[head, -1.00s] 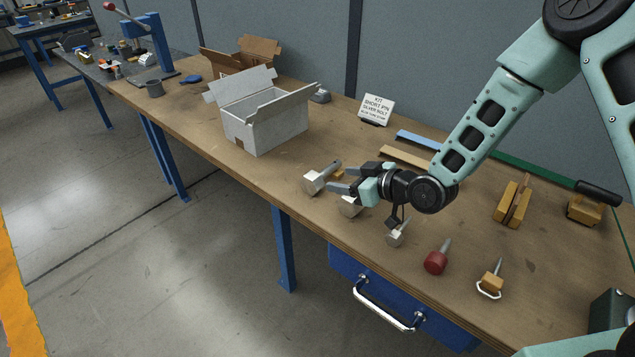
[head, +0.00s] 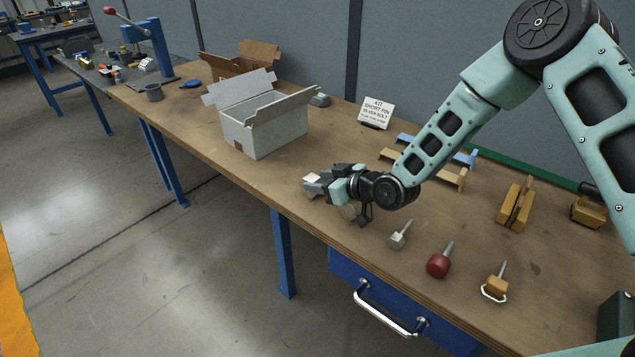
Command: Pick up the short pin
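My gripper (head: 318,183) is low over the front of the bench, its fingers at the leftmost silver-headed piece (head: 310,191). The fingers cover most of that piece, including its shank, so I cannot tell whether they grip it. A second pale-headed piece (head: 348,212) is partly hidden below my wrist. A small silver piece with a thin upright shank (head: 398,238) stands to the right of it. I cannot tell for sure which piece is the short pin. A white card (head: 376,113) at the back reads "KIT SHORT PIN SILVER BOLT".
A red-headed piece (head: 438,263) and a yellow piece with a wire ring (head: 495,287) stand at the front right. An open white box (head: 265,130) is behind left of my gripper. Wooden blocks (head: 515,205) and blue and tan racks (head: 430,168) lie farther right.

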